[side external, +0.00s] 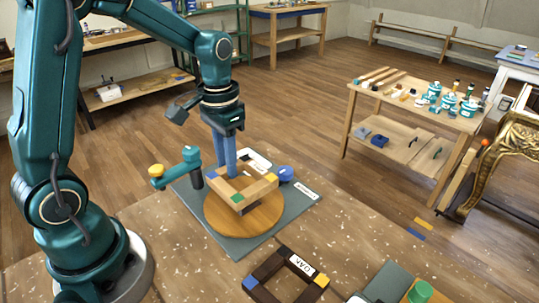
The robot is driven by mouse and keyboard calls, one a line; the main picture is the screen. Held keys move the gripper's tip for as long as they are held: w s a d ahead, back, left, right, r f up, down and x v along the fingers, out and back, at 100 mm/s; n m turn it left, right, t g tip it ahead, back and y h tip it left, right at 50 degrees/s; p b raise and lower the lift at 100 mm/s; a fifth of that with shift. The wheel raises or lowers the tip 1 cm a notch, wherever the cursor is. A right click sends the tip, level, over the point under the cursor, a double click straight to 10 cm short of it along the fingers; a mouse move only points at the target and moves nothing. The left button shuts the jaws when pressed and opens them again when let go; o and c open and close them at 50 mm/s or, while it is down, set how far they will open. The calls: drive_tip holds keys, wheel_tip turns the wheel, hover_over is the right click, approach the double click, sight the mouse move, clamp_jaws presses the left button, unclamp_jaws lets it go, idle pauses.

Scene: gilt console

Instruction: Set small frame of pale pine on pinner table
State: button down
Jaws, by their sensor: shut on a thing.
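The small pale pine frame (262,188) has coloured corner patches of blue, yellow and green. It is over the round wooden pinner table (243,225), which sits on a grey base plate. My gripper (226,172) comes down from above, its blue fingers shut on the frame's far left side. The fingertips are partly hidden by the frame. A teal pinner head (190,162) with a yellow knob stands close to the left of my gripper.
A dark wood frame (266,270) with a white label lies on the speckled bench in front. A grey device with a green knob (420,292) is at the front right. A blue knob (285,173) sits right of the disc. A cart with paint pots (448,98) stands beyond.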

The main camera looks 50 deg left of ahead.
drive_tip(key=shift+f, duration=2.2)
drive_tip(key=shift+f, duration=0.25)
drive_tip(key=c, duration=0.6)
unclamp_jaws()
drive_tip(key=shift+c, duration=0.2)
drive_tip(key=shift+r, duration=0.1)
drive_tip(key=shift+r, duration=2.5)
